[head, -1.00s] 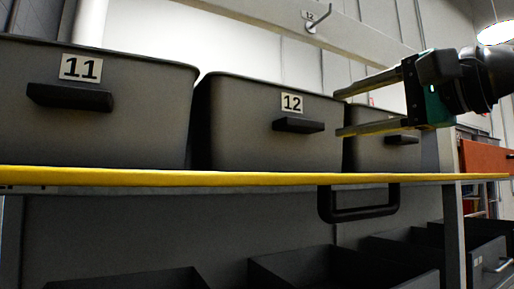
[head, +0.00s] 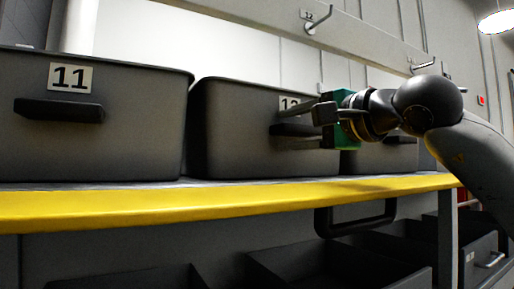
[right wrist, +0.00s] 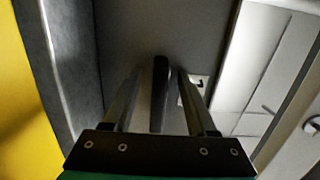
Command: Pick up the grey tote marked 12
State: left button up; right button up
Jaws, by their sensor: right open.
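The grey tote marked 12 (head: 235,130) stands on the shelf in the middle of the head view. Its black bar handle (head: 293,130) sticks out of the front below the number plate, which is partly covered by my right gripper (head: 285,128). The right gripper is open, with its fingers reaching toward the tote's front around the handle. In the right wrist view, the dark handle (right wrist: 160,95) lies between the two open fingers (right wrist: 159,74), with gaps on both sides. My left gripper is not in view.
A grey tote marked 11 (head: 120,142) stands to the left, and another grey tote (head: 385,158) is partly hidden to the right. The shelf has a yellow front edge (head: 200,205). Open dark bins (head: 310,270) stand below. Hooks (head: 318,20) are on a rail above.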

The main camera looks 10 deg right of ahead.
grip_shut()
dwell(0.3)
dwell(1.0)
jog(key=shift+r, duration=0.1)
